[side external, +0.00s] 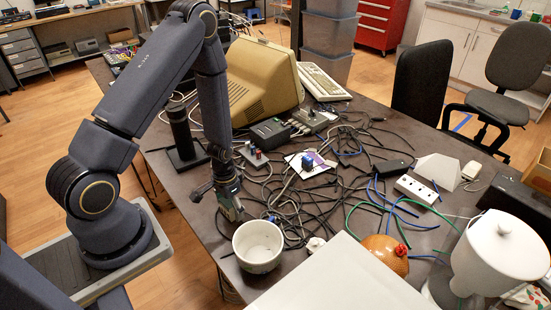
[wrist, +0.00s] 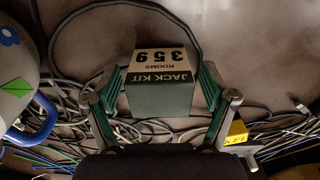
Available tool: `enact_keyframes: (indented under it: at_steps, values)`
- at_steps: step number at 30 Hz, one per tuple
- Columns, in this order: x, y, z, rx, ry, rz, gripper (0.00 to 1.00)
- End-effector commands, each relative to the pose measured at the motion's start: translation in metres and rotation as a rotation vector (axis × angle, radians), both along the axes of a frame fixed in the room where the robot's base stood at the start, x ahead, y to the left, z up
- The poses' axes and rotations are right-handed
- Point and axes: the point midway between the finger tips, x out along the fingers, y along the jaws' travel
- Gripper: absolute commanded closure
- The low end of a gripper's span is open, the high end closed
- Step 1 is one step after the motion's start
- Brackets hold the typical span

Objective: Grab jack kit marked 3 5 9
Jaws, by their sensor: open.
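The jack kit (wrist: 162,97) is a small dark grey-green box with a cream label in the wrist view. Its label reads "JACK KIT", "ROOMS" and "359", upside down in the picture. My gripper (wrist: 161,77) is open, with one green-padded finger on each side of the box. Whether either finger touches the box I cannot tell. In the side view my gripper (side external: 232,210) is low over the dark table (side external: 190,220), just behind and left of a white bowl-like vessel (side external: 258,247). The box cannot be made out clearly there.
Tangled cables (side external: 320,195) cover the middle of the table. In the wrist view a white vessel with a blue handle (wrist: 42,125) stands at left, and a yellow block (wrist: 237,132) lies right of my gripper. A white panel (side external: 340,280) fills the table's front.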

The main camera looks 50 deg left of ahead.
Motion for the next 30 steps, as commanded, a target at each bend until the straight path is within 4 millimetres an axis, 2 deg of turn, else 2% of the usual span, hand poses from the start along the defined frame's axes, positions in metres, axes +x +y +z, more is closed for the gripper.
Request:
enact_keyframes:
  at_steps: [3, 9, 27, 30]
  values:
    - [0.0003, 0.0001, -0.0076, 0.001, -0.001, 0.000, 0.17]
    - [0.0006, 0.0002, -0.0076, 0.001, -0.002, 0.001, 0.17]
    - [0.0004, 0.0002, -0.0073, 0.001, -0.001, 0.001, 0.79]
    - [0.0005, 0.0002, -0.0072, 0.001, -0.002, 0.001, 0.85]
